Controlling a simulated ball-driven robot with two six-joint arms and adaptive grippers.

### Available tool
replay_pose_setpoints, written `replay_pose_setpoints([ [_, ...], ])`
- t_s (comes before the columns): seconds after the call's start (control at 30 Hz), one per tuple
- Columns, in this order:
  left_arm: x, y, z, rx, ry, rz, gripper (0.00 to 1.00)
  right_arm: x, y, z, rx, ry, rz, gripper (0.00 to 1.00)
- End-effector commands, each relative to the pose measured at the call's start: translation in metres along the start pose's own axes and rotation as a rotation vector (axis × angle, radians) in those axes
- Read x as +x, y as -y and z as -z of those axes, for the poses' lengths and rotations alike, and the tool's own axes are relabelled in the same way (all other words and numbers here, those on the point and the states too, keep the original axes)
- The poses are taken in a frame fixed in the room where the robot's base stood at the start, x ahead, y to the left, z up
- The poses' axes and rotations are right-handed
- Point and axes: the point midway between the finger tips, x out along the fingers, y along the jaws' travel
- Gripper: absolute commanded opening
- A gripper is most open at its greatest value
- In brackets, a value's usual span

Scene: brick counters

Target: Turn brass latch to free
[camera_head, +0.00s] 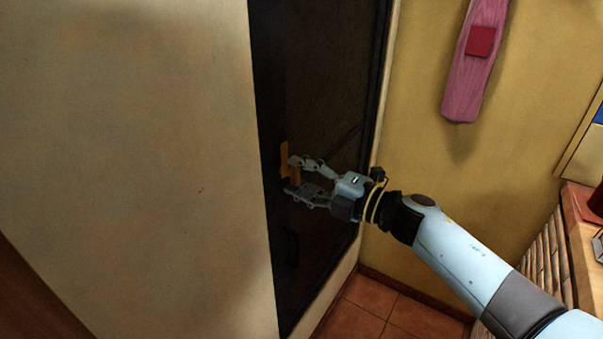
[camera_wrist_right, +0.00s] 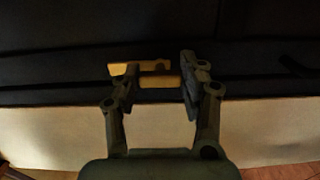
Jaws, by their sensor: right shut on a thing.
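The brass latch (camera_head: 284,157) is a small yellow-orange piece on the dark door panel (camera_head: 318,70), near its left edge. It also shows in the right wrist view (camera_wrist_right: 155,67), with a flat bar and a shorter part below it. My right gripper (camera_head: 292,175) reaches in from the right and is shut on the latch. Its two fingers stand on either side of the short brass part in the wrist view (camera_wrist_right: 160,83). The fingers hide part of the latch in the head view. My left gripper is in neither view.
A pale wall (camera_head: 120,130) fills the left side, close to the latch. A dark handle-like shape (camera_head: 291,248) sits lower on the panel. A pink hanging piece with a red patch (camera_head: 480,42) is on the yellow wall.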

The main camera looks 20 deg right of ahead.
Motion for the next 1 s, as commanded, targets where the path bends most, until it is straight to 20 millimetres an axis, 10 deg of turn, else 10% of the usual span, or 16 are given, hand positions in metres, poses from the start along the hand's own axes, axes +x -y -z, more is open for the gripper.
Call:
replay_pose_setpoints([
  [0.27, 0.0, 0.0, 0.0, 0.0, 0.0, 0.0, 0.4, 0.0, 0.001, 0.0, 0.004, 0.001, 0.001, 0.09],
  [0.3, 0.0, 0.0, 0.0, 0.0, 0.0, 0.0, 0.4, 0.0, 0.001, 0.0, 0.004, 0.001, 0.001, 0.43],
  [0.5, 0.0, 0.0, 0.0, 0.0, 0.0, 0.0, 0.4, 0.0, 0.001, 0.0, 0.002, 0.0, 0.001, 0.65],
  [1.0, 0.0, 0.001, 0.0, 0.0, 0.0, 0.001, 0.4, -0.036, 0.002, 0.0, 0.0, 0.0, 0.005, 0.65],
])
